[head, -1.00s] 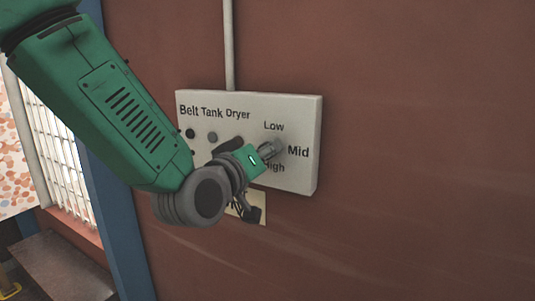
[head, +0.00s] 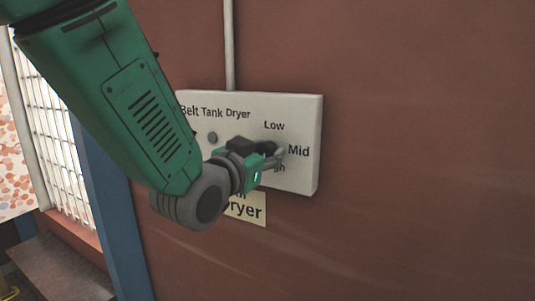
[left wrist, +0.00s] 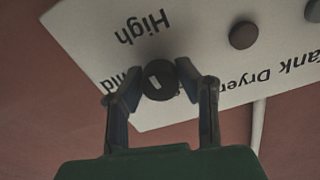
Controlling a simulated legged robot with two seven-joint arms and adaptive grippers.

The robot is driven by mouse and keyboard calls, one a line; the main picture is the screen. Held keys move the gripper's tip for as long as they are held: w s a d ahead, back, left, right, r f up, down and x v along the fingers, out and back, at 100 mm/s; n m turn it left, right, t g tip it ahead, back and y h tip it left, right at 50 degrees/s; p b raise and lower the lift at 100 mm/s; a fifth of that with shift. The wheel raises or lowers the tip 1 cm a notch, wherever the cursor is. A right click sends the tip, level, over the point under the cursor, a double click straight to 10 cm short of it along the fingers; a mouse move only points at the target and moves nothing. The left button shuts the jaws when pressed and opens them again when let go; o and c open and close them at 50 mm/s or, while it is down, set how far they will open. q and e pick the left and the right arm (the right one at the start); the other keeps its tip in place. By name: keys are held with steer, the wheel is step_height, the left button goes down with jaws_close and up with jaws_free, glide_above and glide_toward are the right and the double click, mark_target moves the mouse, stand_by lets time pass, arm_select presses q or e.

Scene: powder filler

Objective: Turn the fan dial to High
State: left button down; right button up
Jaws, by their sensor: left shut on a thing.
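The fan dial is a dark round knob with a short white mark; it shows in the left wrist view (left wrist: 158,82) and as a dark shape in the head view (head: 267,147). It sits on the white "Belt Tank Dryer" panel (head: 308,122). My left gripper (head: 274,158) is shut on the dial, one finger on each side in the left wrist view (left wrist: 160,76). The Low and Mid labels are readable in the head view; High is partly covered there but reads upside down in the left wrist view (left wrist: 142,27). My right gripper is out of view.
Another round knob (head: 212,137) sits on the panel, left of the dial. A pipe (head: 229,45) runs up the red wall above it. A cream sign (head: 245,210) is below the panel. A blue post (head: 115,220) stands left. The wall right of the panel is clear.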

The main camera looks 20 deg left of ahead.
arm_select(q)
steer(key=shift+s+f+m, duration=0.1)
steer(key=shift+f+m, duration=0.25)
steer(key=shift+m, duration=0.05)
steer(key=shift+d, duration=0.1)
steer(key=c, duration=1.4)
jaws_free()
steer(key=shift+o, duration=1.1)
steer(key=shift+r, duration=0.15)
steer(key=s+a, duration=0.1)
steer(key=s, duration=0.6)
steer(key=shift+s+a, duration=0.15)
steer(key=shift+a, duration=0.1)
